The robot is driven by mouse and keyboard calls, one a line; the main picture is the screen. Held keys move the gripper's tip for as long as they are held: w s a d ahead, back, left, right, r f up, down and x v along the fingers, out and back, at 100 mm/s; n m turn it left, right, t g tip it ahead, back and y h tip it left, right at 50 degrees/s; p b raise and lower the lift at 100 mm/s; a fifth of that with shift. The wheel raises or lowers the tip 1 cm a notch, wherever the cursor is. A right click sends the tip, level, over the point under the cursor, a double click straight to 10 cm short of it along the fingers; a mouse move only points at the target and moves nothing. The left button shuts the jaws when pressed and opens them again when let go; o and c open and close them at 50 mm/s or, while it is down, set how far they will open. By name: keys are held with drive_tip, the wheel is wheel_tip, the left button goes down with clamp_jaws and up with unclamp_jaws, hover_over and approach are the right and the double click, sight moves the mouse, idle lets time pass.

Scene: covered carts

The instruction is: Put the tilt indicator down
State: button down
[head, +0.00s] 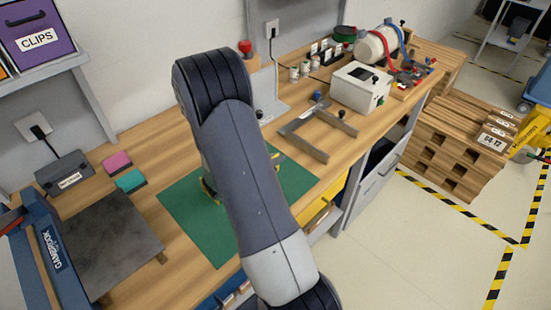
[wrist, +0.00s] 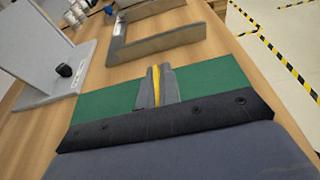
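In the wrist view my gripper (wrist: 157,82) has its two grey fingers close together over the green mat (wrist: 108,103). A thin yellow piece, apparently the tilt indicator (wrist: 157,88), shows as a narrow strip between them; most of its shape is hidden. In the head view my arm covers the gripper. Small yellow bits show at both sides of the arm above the green mat (head: 180,200). I cannot tell whether the yellow piece touches the mat.
A grey U-shaped frame (head: 303,147) lies just beyond the mat. A grey angle plate (wrist: 45,55) with a black knob stands to its left. A dark plate (head: 105,240) and pink and teal blocks (head: 118,162) are on the left. A white box (head: 361,88) stands farther back.

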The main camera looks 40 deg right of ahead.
drive_tip(key=shift+f, duration=0.15)
drive_tip(key=shift+f+b, duration=0.15)
drive_tip(key=shift+b, duration=0.15)
drive_tip(key=c, duration=1.6)
unclamp_jaws()
drive_tip(key=shift+r+p, duration=0.35)
drive_tip(key=shift+p, duration=0.05)
drive_tip(key=b+v, duration=0.2)
drive_tip(key=v, duration=1)
drive_tip(key=shift+s+f, duration=0.1)
drive_tip(key=shift+d, duration=0.1)
